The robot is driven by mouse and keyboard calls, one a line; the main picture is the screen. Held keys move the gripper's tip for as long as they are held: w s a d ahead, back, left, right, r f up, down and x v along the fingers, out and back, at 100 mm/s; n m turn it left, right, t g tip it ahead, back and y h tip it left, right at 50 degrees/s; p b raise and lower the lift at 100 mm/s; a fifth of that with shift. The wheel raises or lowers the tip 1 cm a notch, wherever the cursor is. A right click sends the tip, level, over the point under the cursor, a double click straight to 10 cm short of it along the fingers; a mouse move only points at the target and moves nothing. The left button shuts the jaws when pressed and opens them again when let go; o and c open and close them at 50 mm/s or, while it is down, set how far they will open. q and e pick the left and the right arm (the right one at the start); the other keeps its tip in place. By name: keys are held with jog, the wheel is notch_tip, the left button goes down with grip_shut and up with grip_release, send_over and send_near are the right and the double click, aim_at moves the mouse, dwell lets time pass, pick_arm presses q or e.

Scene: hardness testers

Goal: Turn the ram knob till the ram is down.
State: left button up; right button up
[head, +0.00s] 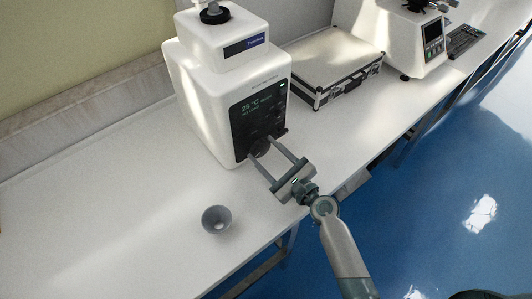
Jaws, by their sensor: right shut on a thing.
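A white tester (205,105) stands on the bench with a black front panel (248,108) showing a lit readout, "25 °C" in its top line. A round dark knob (261,148) sits low on that panel. My right gripper (264,147) reaches in from the lower right, its two long fingers on either side of the knob and shut on it. The fingers hide part of the knob's edge, and no mark on it can be made out. I cannot make out the ram or its height. My left gripper is not in view.
A small grey bowl (217,219) stands on the white bench (110,220) in front of the tester. A silver-edged case (335,75) lies to the right, with another white machine (408,40) and a keyboard (465,42) beyond. The bench's left part is clear.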

jog(key=shift+a+f+n+b, duration=0.1)
jog(key=shift+n+b, duration=0.55)
jog(key=shift+n, duration=1.95)
jog(key=o, duration=1.1)
jog(key=shift+c, duration=0.2)
jog(key=shift+s, duration=0.1)
